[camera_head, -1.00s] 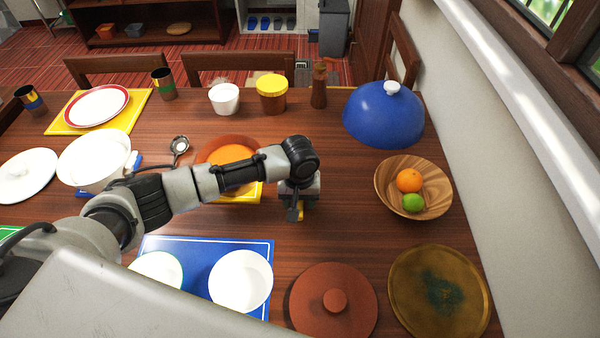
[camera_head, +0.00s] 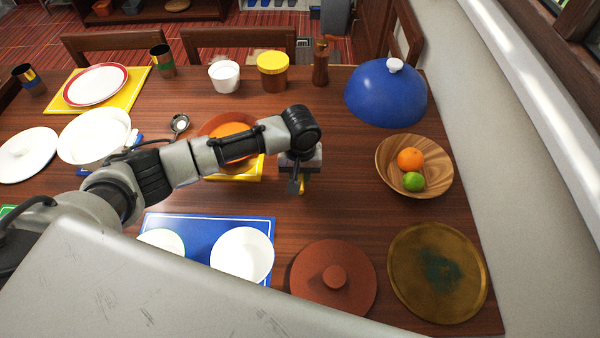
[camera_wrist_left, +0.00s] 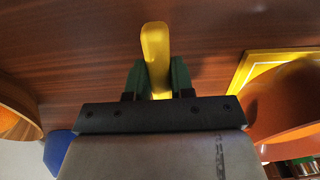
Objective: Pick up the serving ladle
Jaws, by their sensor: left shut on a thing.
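My left gripper (camera_head: 297,186) is over the middle of the table, right of the orange bowl. In the left wrist view its green fingers (camera_wrist_left: 157,78) are shut on a flat yellow piece with a rounded end, the yellow handle (camera_wrist_left: 155,42). A bit of this handle (camera_head: 302,188) shows below the gripper in the head view. The rest of it is hidden, so I cannot tell its full shape. A small metal ladle-like utensil (camera_head: 180,123) with a round head lies on the table left of the orange bowl. My right gripper is out of view.
The orange bowl (camera_head: 212,125) stands on a yellow mat, partly behind my arm. A wooden fruit bowl (camera_head: 440,182), blue dome (camera_head: 385,97), brown lid (camera_head: 320,295) and brass plate (camera_head: 465,300) stand to the right. Bare tabletop surrounds the gripper.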

